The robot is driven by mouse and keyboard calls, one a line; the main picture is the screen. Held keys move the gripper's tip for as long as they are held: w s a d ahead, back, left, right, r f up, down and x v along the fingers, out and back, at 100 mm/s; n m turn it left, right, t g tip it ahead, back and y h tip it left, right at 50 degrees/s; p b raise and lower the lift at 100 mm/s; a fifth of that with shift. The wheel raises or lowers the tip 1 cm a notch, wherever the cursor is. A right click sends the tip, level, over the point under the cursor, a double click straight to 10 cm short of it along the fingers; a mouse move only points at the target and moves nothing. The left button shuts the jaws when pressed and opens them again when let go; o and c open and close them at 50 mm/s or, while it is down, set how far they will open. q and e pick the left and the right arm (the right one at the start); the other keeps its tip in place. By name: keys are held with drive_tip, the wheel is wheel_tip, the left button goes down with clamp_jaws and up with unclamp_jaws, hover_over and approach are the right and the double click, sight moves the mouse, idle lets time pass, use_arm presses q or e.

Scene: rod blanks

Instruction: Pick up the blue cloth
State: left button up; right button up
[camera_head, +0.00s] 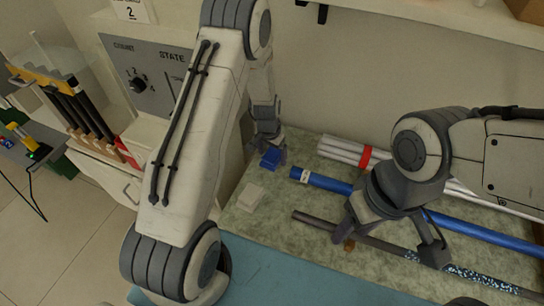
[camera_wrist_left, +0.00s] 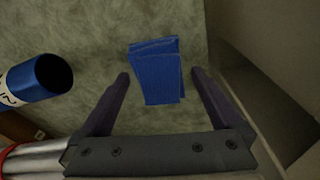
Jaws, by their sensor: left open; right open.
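The blue cloth (camera_head: 271,158) is a small folded pad on the mottled bench top, near its back left corner. In the left wrist view the cloth (camera_wrist_left: 156,78) lies ahead of and between the fingers of my left gripper (camera_wrist_left: 161,75). That gripper is open, with bare bench showing on both sides of the cloth. In the head view my left gripper (camera_head: 268,146) is right at the cloth and partly hides it. My right gripper (camera_head: 391,243) is open over a dark rod (camera_head: 318,222), its fingers spread along it. I cannot tell whether they touch it.
A pale folded block (camera_head: 250,196) lies in front of the cloth. A blue rod (camera_head: 325,182) and a bundle of pale rods with a red band (camera_head: 366,157) lie to the right. A control panel (camera_head: 140,75) stands at the left. The blue rod's end (camera_wrist_left: 48,76) is close by.

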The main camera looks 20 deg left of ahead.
sight(273, 153)
use_arm(q)
drive_tip(key=c, duration=1.3)
drive_tip(key=shift+r, duration=0.1)
drive_tip(key=shift+r, duration=0.5)
wheel_tip(273, 153, up, 3)
drive_tip(key=shift+w+f+b, duration=0.1)
drive_tip(key=shift+f+b, duration=0.1)
drive_tip(key=shift+b, duration=0.3)
drive_tip(key=d+r, duration=0.2)
drive_tip(key=d, duration=0.2)
drive_tip(key=s+d+r+b, duration=0.1)
drive_tip(key=d+r, duration=0.2)
drive_tip(key=d+r+b, duration=0.1)
drive_tip(key=d+r, duration=0.1)
drive_tip(key=d, duration=0.2)
drive_tip(key=shift+s+d+r, duration=0.15)
drive_tip(key=shift+s+d, duration=0.05)
drive_tip(key=shift+d, duration=0.1)
